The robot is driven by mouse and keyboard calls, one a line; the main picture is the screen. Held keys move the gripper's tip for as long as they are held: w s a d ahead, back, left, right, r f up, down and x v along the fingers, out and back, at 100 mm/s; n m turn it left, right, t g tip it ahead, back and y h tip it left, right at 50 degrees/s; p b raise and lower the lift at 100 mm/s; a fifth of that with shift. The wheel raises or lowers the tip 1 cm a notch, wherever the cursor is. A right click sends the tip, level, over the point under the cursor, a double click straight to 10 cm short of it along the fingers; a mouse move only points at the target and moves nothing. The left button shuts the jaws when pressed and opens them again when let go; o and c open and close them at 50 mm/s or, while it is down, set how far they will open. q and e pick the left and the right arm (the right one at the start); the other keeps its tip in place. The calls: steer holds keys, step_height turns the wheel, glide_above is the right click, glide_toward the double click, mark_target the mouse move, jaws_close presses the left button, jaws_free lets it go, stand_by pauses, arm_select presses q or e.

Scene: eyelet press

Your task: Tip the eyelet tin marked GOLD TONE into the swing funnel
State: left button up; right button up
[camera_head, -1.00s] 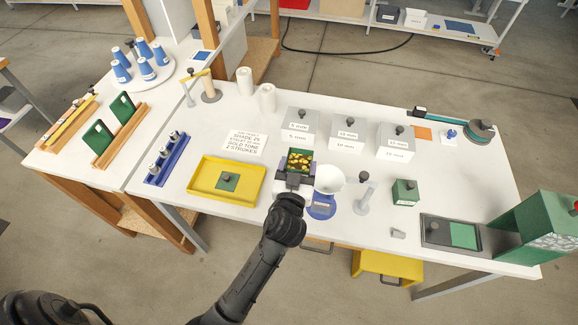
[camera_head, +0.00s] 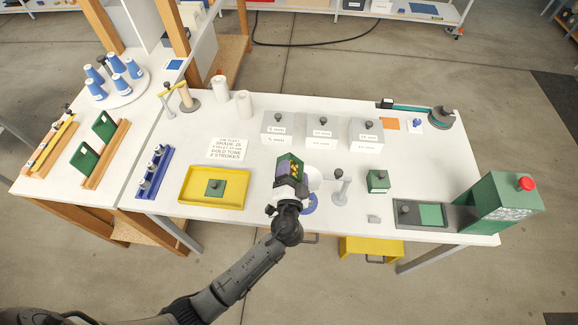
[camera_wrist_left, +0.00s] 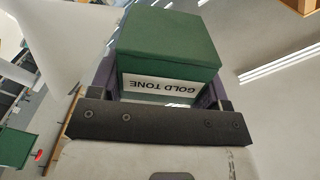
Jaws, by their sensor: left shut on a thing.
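Whether the tin touches the funnel cannot be told. My right gripper is not in view.
A yellow tray (camera_head: 240,185) with a green square piece lies to the left. A post with a dark knob (camera_head: 340,188) stands right of the funnel, then a small green box (camera_head: 378,180). White labelled boxes (camera_head: 321,133) stand behind. Bare table lies between the boxes and the funnel.

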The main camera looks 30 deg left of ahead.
arm_select(q)
steer(key=m+p, duration=0.2)
steer(key=d+p, duration=0.1)
steer(key=shift+w+r+m, duration=0.25)
steer(key=shift+r+m, duration=0.15)
steer(key=m, duration=0.1)
steer(key=d+m+p, duration=0.1)
steer(key=m, duration=0.1)
steer(key=m+p, duration=0.1)
steer(key=shift+w+d+f+m, duration=0.1)
steer(key=shift+w+d+m, duration=0.1)
steer(key=shift+w+m, duration=0.1)
stand_by(1.1)
